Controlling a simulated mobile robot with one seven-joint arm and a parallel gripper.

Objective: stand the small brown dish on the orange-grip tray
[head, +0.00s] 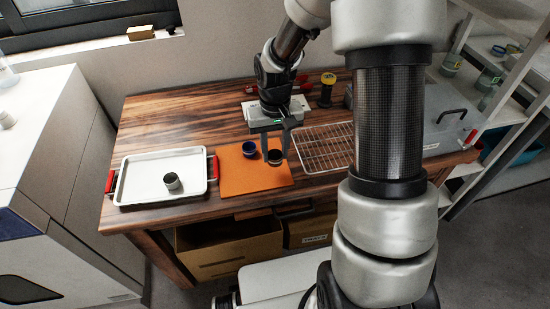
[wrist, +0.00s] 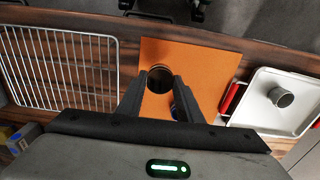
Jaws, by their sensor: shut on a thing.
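The small dark brown dish (head: 275,157) is at the front right of an orange mat; it also shows in the wrist view (wrist: 160,77). My gripper (head: 278,153) points down over the mat, its fingers shut on the dish, one on each side. Whether the dish touches the mat I cannot tell. The white tray (head: 140,197) with red-orange grips lies left of the mat in the head view, and at the right in the wrist view (wrist: 250,112). A grey cup (head: 172,181) stands in this tray, right of its middle; the rest of its floor is bare.
A blue dish (head: 249,148) stands on the orange mat (head: 240,181), just left of the brown one. A wire rack (head: 325,147) lies right of the mat. A yellow-topped black item (head: 327,89) stands at the back. Wooden table is bare behind the tray.

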